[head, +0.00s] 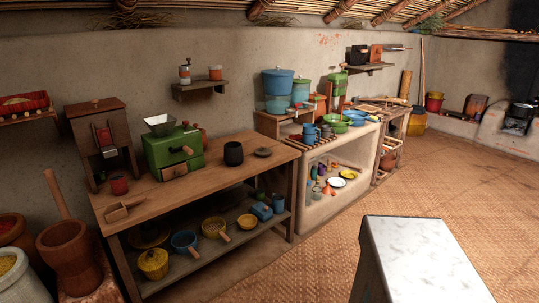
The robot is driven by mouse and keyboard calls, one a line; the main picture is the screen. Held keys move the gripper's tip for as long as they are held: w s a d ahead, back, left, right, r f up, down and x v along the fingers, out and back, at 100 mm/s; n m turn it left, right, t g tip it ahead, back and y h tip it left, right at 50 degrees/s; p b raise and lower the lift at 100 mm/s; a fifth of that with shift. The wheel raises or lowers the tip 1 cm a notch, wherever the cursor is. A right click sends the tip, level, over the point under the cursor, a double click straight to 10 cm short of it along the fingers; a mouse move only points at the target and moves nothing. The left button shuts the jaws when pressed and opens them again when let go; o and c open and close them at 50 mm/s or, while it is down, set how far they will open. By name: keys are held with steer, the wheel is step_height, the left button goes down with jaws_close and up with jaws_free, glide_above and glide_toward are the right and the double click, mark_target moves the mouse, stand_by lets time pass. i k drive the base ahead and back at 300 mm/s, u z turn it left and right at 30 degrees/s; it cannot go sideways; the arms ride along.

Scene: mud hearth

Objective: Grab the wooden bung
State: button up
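I cannot pick out the wooden bung for certain in the head view; the small items are too small to tell apart. My gripper is not in view. A wooden workbench (217,173) stands along the mud wall at the left. On it are a green box mill (172,149) with a metal hopper, a tall wooden dispenser (92,122), a dark cup (233,154), a small round dish (263,152), a red cup (119,184) and a wooden scoop (121,211).
A clay shelf unit (318,216) with pots, cups and small utensils stands right of the bench. Several pans and pots sit on the bench's lower shelf (190,255). A large wooden mortar (68,252) stands at lower left. The matted floor (465,185) at right is largely clear.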

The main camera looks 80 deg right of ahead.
mark_target(262, 152)
steer(key=u, duration=0.2)
steer(key=k, duration=0.6)
steer(key=z, duration=1.55)
steer(key=i, duration=1)
steer(key=z, duration=0.05)
steer(key=k, duration=0.45)
steer(key=z, duration=0.05)
